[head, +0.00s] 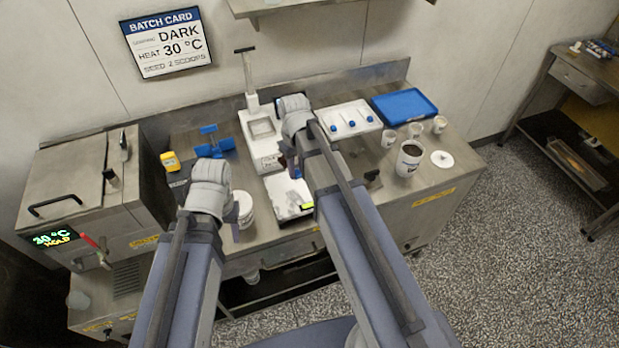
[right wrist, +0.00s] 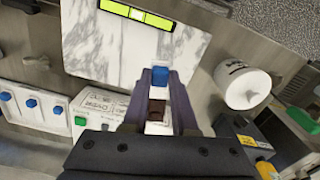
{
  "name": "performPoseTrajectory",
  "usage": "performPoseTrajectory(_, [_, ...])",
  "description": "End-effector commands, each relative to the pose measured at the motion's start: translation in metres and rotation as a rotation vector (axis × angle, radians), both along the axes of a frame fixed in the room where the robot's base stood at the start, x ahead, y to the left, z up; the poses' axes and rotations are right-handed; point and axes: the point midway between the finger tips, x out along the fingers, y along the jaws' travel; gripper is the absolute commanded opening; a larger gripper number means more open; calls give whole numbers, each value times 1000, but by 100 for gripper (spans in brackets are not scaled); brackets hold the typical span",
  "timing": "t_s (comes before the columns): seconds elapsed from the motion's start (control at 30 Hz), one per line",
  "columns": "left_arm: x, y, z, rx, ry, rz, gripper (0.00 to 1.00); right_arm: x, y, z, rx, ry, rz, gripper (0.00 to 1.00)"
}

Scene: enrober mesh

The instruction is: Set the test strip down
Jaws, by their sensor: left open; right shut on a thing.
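My right gripper (right wrist: 158,92) is shut on the test strip, which shows a blue end (right wrist: 161,74) and a dark brown part (right wrist: 156,110) between the fingers. In the right wrist view the blue end lies over the edge of a white marble slab (right wrist: 105,45); I cannot tell whether it touches. In the head view the right gripper (head: 293,168) is beyond the slab (head: 280,190), and the strip is mostly hidden. My left gripper (head: 235,228) is open and empty near the white tub (head: 244,211), at the counter's front edge.
A yellow-green level (head: 307,205) lies on the slab. A white tray (head: 367,111) with several blue-ended pieces stands behind right, beside a blue tray (head: 405,105). A white device with a post (head: 248,75) stands behind. A cup of dark contents (head: 409,158) stands right.

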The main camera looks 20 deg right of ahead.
Motion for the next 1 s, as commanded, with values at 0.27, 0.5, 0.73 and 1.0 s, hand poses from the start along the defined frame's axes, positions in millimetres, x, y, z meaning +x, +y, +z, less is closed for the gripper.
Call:
performPoseTrajectory(0.27, [0,0,9,0,0,1,50,0,6,9,0,0,-212,0])
performPoseTrajectory(0.5, [0,0,3,0,0,0,50,0,6,3,0,0,-225,0])
performPoseTrajectory(0.73, [0,0,-27,1,0,-6,50,0,6,-27,0,0,-224,0])
performPoseTrajectory(1.0, [0,0,-57,1,0,-4,50,0,6,-57,0,0,-224,0])
